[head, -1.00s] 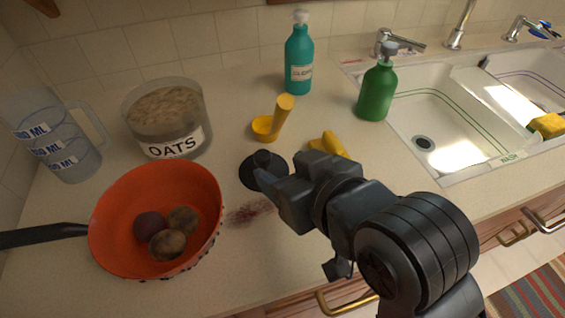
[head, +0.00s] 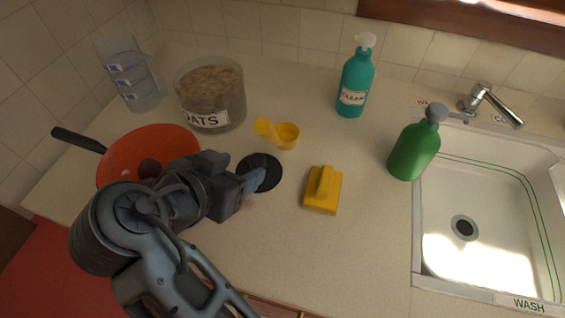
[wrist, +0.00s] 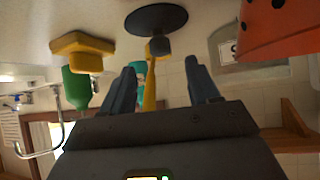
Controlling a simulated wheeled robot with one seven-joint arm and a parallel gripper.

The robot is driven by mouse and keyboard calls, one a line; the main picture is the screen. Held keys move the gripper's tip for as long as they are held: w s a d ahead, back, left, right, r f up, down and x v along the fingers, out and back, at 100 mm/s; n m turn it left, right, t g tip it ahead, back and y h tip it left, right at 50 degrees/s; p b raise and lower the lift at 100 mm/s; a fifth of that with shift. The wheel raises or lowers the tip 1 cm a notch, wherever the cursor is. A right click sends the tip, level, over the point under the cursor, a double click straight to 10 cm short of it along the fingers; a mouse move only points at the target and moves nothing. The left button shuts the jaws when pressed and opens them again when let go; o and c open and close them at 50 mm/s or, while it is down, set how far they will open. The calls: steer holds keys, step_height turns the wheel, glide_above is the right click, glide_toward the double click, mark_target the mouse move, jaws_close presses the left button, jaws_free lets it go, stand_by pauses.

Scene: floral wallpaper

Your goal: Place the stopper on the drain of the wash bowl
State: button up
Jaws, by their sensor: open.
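The black stopper (head: 266,160) lies flat on the counter, a round disc with a raised knob. In the wrist view its disc (wrist: 157,18) and grey knob (wrist: 159,47) show beyond and between my fingers. My gripper (head: 256,181) is close over the stopper in the head view and partly covers it. In the wrist view my gripper (wrist: 160,85) has its fingers spread, with the knob apart from them. The wash bowl (head: 450,190) is the white sink at the right, marked WASH. Its dark drain (head: 465,228) is uncovered.
A yellow scoop (head: 287,136) and a yellow brush (head: 322,192) lie near the stopper. A green bottle (head: 412,155) stands by the sink edge. An orange pan (head: 125,152), oats jar (head: 210,95), measuring jug (head: 130,80) and teal bottle (head: 355,85) stand around. The front counter is clear.

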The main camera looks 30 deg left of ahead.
mark_target(257, 159)
steer(key=p+x, duration=0.1)
steer(key=x, duration=0.5)
steer(key=shift+w+r+p, duration=0.1)
steer(key=shift+w+p, duration=0.2)
steer(key=shift+p, duration=0.05)
steer(key=shift+w+f, duration=0.5)
steer(key=shift+c, duration=0.2)
jaws_close()
steer(key=shift+r, duration=0.1)
steer(key=shift+a+r+p, duration=0.1)
steer(key=shift+r+p, duration=0.55)
steer(key=shift+r, duration=0.1)
steer(key=s+d, duration=0.1)
steer(key=s, duration=3.1)
steer(key=shift+d, duration=0.2)
